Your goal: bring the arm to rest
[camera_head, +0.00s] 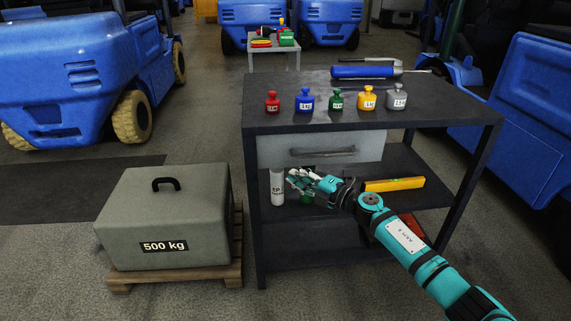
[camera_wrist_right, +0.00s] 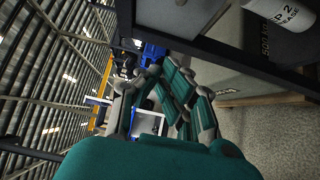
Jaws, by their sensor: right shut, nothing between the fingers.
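My right arm (camera_head: 405,238) comes in from the lower right in the head view, teal and black. Its right gripper (camera_head: 292,180) is shut and empty, in front of the black workbench (camera_head: 375,110), below the drawer and just right of a white canister. In the right wrist view the gripper's fingers (camera_wrist_right: 165,100) show, with the bench frame close beside them. My left gripper is not in view.
The white canister (camera_head: 277,187) and a yellow level (camera_head: 393,184) are on the shelf below the drawer (camera_head: 320,150). Several coloured weights, such as the blue one (camera_head: 305,101), stand on top. A 500 kg block (camera_head: 165,215) sits on a pallet (camera_head: 175,275) at left.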

